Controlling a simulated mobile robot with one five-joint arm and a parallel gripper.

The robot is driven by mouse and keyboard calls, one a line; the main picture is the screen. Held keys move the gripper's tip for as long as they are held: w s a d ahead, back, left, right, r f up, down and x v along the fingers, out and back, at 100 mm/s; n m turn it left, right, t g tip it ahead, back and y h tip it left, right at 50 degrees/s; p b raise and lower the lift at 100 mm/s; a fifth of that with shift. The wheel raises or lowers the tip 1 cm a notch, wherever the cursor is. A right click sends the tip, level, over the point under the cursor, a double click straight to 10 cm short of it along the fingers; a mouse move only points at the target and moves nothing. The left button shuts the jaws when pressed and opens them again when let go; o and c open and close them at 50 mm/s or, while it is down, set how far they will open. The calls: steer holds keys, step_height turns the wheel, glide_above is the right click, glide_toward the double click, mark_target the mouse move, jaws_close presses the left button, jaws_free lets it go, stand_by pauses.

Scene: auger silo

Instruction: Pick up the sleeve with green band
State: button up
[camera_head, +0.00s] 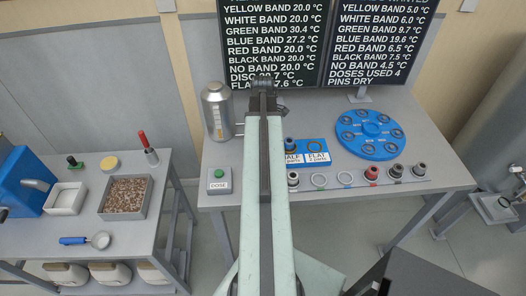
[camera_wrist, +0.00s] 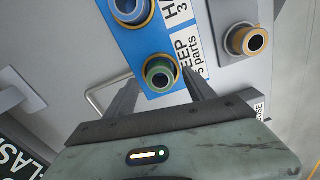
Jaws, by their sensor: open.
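The sleeve with green band (camera_wrist: 160,74) stands upright in a ring on the blue board (camera_wrist: 186,54), at the spot labelled DEEP, in the wrist view. My gripper (camera_wrist: 160,82) is open, with one finger on each side of this sleeve in the picture. I cannot tell whether the fingers touch it or how far down they reach. In the head view my arm hides the green-band sleeve, and my arm's end (camera_head: 263,88) shows from behind, its fingers not clear. A blue-band sleeve (camera_wrist: 130,8) stands beside it on the HALF spot.
A copper-coloured sleeve (camera_wrist: 247,41) stands on a grey rack to the right in the wrist view. A steel flask (camera_head: 217,112), a blue round carousel (camera_head: 368,134), a DOSE button (camera_head: 219,174) and the dark screens (camera_head: 270,45) surround the bench area. The side table (camera_head: 120,235) holds trays.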

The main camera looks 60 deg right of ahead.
steer(key=shift+f, duration=0.3)
jaws_close()
steer(key=shift+r+p, duration=0.15)
steer(key=shift+p, duration=0.15)
